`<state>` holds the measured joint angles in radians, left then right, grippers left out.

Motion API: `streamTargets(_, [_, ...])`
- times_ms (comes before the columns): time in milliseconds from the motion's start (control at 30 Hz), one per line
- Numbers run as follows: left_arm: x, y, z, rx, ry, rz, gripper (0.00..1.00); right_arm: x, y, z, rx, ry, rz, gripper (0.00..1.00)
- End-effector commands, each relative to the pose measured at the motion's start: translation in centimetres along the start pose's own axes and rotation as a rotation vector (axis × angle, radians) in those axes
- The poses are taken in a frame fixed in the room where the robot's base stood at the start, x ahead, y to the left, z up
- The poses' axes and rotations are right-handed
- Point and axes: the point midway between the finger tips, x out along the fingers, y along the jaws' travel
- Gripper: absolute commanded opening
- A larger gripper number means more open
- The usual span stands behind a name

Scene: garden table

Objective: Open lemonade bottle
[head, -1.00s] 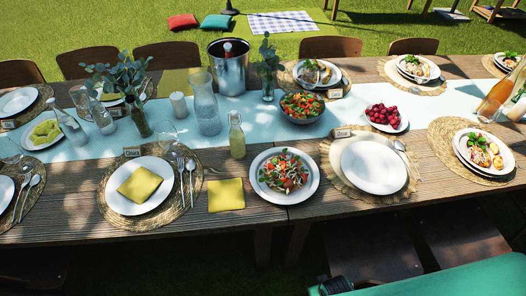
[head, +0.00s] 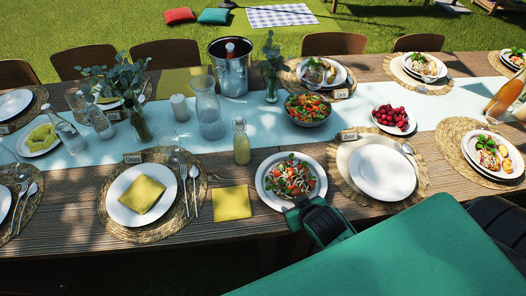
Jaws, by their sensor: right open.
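A small clear bottle of yellow lemonade (head: 241,146) stands upright on the table, near the front edge of the pale blue runner. A pale stopper sits at its top. My right gripper (head: 300,208) is black, open and at the table's front edge, just below the salad plate. It is to the right of and nearer than the bottle, and apart from it. My teal right arm hides the lower right of the view. My left gripper is not in view.
A salad plate (head: 272,193) lies between the bottle and my right gripper. A yellow napkin (head: 231,203) lies in front of the bottle. A glass carafe (head: 209,112) and a salad bowl (head: 307,121) stand behind it. An empty white plate (head: 382,175) is at right.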

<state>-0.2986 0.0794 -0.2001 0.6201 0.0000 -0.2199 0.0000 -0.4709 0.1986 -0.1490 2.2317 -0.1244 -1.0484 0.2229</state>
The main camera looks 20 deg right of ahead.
Motion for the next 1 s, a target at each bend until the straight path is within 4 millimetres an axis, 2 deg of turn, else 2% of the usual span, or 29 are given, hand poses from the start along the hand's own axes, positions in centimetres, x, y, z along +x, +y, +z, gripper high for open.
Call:
streamTargets(167, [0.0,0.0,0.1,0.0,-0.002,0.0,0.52,1.9,0.8,-4.4,0.023,0.212,0.005,0.49])
streamTargets(300, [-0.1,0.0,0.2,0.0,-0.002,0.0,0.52,2.8,1.1,-9.0,0.031,0.441,-0.036,0.49])
streamTargets(400, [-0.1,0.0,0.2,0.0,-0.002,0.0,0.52,3.0,0.9,-11.9,0.026,0.594,-0.096,0.49])
streamTargets(500, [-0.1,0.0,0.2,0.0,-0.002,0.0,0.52,2.8,0.5,-14.0,0.012,0.713,-0.164,0.49])
streamTargets(633, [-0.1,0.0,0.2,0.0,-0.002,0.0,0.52,2.4,-0.1,-15.5,-0.004,0.81,-0.242,0.49])
streamTargets(767, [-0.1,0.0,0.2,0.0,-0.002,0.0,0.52,2.2,-0.5,-16.1,-0.014,0.852,-0.284,0.49])
streamTargets(1000, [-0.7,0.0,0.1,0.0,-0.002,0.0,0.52,3.1,-0.9,-17.7,-0.014,0.86,-0.291,0.49])
